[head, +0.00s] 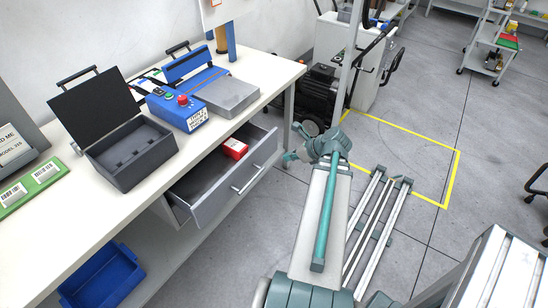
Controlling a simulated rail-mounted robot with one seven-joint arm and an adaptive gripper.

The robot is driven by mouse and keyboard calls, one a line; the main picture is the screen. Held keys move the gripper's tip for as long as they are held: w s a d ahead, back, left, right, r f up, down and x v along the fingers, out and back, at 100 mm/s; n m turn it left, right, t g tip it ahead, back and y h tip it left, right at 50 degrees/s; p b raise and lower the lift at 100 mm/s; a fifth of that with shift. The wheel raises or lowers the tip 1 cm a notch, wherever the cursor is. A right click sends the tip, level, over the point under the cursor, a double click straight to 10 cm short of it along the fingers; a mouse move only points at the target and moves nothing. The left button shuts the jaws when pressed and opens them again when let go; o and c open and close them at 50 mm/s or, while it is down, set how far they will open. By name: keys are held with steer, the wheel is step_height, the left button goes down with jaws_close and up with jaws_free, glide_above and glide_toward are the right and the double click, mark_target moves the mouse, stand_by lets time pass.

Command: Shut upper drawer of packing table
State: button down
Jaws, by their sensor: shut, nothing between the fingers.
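The upper drawer (214,188) of the packing table (262,75) is pulled well out in the head view. Its grey front has a light bar handle (247,180) and faces the lower right. A red box (235,148) lies inside, toward the drawer's right end. My gripper (289,158) appears small at the end of my teal and white arm, just right of the drawer's right end. It is shut and holds nothing. It seems apart from the drawer and handle, though the depth between them is hard to judge.
An open dark case (128,153), a blue control box with a red button (177,108) and a green board (34,186) stand on the tabletop. A blue bin (103,276) sits below.

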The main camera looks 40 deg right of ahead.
mark_target(260, 159)
steer(key=x, duration=0.3)
steer(key=w+r+p+x, duration=0.1)
steer(key=x, duration=0.7)
steer(key=shift+w+a, duration=0.1)
steer(key=shift+w, duration=0.25)
steer(key=shift+w+a, duration=0.15)
steer(key=shift+w, duration=0.5)
